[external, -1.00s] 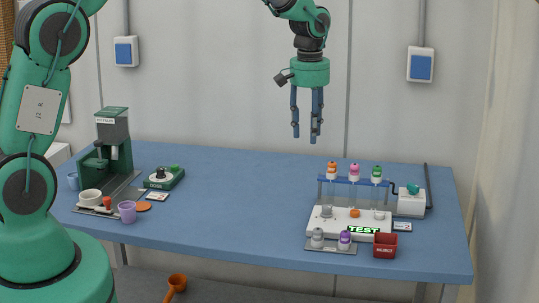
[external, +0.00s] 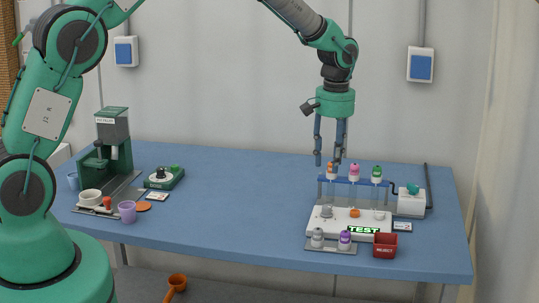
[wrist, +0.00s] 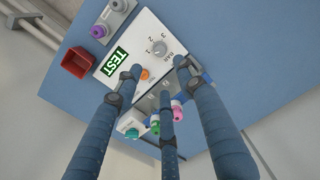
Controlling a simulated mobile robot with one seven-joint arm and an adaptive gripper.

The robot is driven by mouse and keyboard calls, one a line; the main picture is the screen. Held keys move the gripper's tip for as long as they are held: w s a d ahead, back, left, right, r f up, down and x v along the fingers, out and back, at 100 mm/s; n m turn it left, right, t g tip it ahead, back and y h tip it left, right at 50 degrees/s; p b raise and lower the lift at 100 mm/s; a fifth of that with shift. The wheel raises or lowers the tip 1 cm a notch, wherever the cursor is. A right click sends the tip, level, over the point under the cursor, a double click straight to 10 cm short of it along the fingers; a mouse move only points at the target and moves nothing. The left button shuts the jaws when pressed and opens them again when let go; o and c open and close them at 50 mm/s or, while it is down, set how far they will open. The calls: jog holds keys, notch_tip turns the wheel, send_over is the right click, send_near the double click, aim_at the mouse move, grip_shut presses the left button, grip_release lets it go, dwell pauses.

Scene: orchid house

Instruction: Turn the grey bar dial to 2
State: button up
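The grey bar dial (external: 326,211) is at the left of the white test panel (external: 345,228) on the blue table. In the wrist view the grey dial (wrist: 159,47) shows with the numbers 1, 2 and 3 around it; which one it points to is too small to tell. My gripper (external: 329,164) hangs fingers down above the back of the panel, well above the dial and touching nothing I can see. Its fingers are spread apart and empty, also in the wrist view (wrist: 158,72).
An orange knob (external: 355,213) and a white knob (external: 379,216) sit beside the dial. A blue rack (external: 345,180) with coloured-capped tubes stands behind the panel. A red reject bin (external: 385,246) is at the front right. The table's middle (external: 245,200) is clear.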

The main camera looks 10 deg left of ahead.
aim_at(327, 206)
notch_tip(327, 206, down, 13)
jog(key=shift+a+f+b, duration=0.1)
jog(key=shift+a+b, duration=0.05)
jog(key=shift+b, duration=0.8)
jog(key=shift+c, duration=0.3)
grip_shut()
